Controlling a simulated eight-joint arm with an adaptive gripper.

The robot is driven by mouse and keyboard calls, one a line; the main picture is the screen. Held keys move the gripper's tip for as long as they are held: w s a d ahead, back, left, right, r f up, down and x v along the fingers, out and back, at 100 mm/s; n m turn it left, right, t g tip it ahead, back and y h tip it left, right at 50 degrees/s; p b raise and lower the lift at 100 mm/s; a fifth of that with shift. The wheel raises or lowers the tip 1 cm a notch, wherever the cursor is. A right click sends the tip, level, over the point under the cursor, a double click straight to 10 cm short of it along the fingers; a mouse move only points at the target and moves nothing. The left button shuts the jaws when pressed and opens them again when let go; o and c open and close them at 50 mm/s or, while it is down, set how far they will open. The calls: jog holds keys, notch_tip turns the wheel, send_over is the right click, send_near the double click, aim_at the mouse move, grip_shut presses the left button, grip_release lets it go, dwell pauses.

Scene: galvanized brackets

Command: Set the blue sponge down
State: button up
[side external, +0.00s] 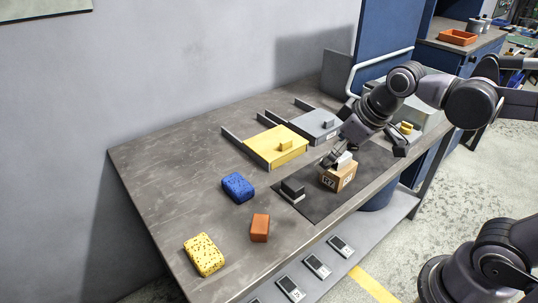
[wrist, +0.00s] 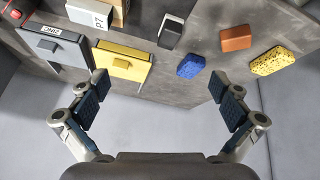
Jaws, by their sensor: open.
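The blue sponge (side external: 238,188) lies flat on the grey worktable, left of the dark mat. It also shows in the wrist view (wrist: 190,66), beyond the fingers and nearer the right one. My gripper (side external: 365,152) is to the right of the sponge in the side external view, over the right part of the table and well apart from the sponge. In the wrist view my gripper (wrist: 162,92) has its two fingers spread wide, with nothing between them.
A yellow drawer-like box (side external: 275,150) and a grey one (side external: 315,126) stand at the back. A cardboard box (side external: 339,177) and a black block (side external: 292,190) are on the dark mat. An orange block (side external: 260,228) and yellow speckled sponge (side external: 203,255) lie nearer. The table's left part is clear.

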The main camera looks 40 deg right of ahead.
jog(key=s+f+m, duration=0.1)
jog(key=s+d+f+m+t, duration=0.1)
jog(key=s, duration=0.1)
jog(key=s+d+f+m, duration=0.1)
jog(key=shift+s+f, duration=0.2)
dwell(1.2)
